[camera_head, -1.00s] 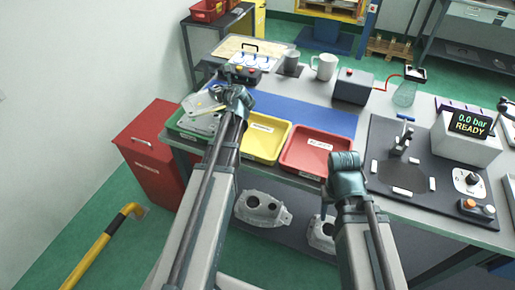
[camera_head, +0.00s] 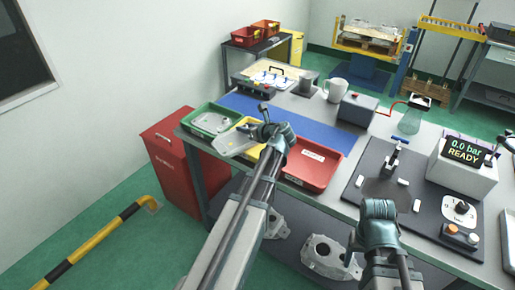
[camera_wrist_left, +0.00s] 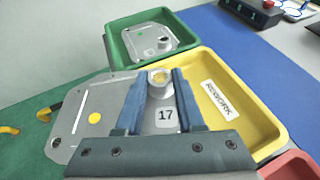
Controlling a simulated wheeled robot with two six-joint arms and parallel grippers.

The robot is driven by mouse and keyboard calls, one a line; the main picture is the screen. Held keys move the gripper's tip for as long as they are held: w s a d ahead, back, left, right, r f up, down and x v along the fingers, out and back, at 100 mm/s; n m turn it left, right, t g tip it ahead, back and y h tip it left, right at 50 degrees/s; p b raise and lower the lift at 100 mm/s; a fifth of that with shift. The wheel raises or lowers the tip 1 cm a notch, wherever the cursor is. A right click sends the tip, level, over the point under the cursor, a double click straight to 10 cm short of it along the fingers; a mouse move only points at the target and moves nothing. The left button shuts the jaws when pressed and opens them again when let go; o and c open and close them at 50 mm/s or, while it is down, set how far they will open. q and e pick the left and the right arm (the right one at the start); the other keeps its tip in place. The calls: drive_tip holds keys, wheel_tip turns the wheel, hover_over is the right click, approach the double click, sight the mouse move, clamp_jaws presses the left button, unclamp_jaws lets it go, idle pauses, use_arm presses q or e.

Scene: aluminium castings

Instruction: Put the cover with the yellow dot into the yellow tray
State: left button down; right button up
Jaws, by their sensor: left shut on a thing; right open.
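The grey cover with the yellow dot (camera_wrist_left: 84,122) is in my left gripper (camera_wrist_left: 160,82), whose fingers are shut on its raised round boss. In the head view this cover (camera_head: 230,144) hangs in front of the green and yellow trays, to the left of my left gripper (camera_head: 264,122). The yellow tray (camera_wrist_left: 272,140) is partly hidden behind the cover and gripper. It also shows in the head view (camera_head: 252,121). The wrist view shows the cover overlapping the tray's near left part. My right gripper (camera_head: 354,246) is open and empty before the bench.
The green tray (camera_wrist_left: 118,49) holds another cover (camera_wrist_left: 150,40) with a green dot. The red tray (camera_head: 331,181) stands right of the yellow one. A blue mat (camera_head: 315,128) lies behind the trays. A dark fixture plate (camera_head: 350,190) is at right.

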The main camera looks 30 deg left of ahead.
sight(233, 140)
use_arm(q)
drive_tip(key=s+n+g, duration=0.1)
drive_tip(key=s+f+n+g+y+b, duration=0.1)
drive_tip(key=s, duration=0.1)
drive_tip(key=s+n+g, duration=0.1)
drive_tip(key=s, duration=0.1)
drive_tip(key=shift+s+f+g+y, duration=0.2)
drive_tip(key=shift+f+g+y, duration=0.1)
drive_tip(key=shift+f+g, duration=0.1)
drive_tip(key=shift+s+r+n+g, duration=0.1)
drive_tip(key=shift+s+n+g, duration=0.2)
drive_tip(key=shift+s+n, duration=0.25)
drive_tip(key=w, duration=0.5)
drive_tip(key=w+f+b, duration=0.1)
drive_tip(key=w, duration=0.4)
drive_tip(key=w+b, duration=0.1)
drive_tip(key=w, duration=0.4)
drive_tip(key=shift+w+d+f, duration=0.1)
drive_tip(key=shift+w+f, duration=0.1)
drive_tip(key=shift+w, duration=0.2)
drive_tip(key=f+b, duration=0.3)
drive_tip(key=shift+w+f+b, duration=0.2)
drive_tip(key=shift+f+b, duration=0.15)
drive_tip(key=shift+f, duration=0.05)
drive_tip(key=shift+r, duration=0.1)
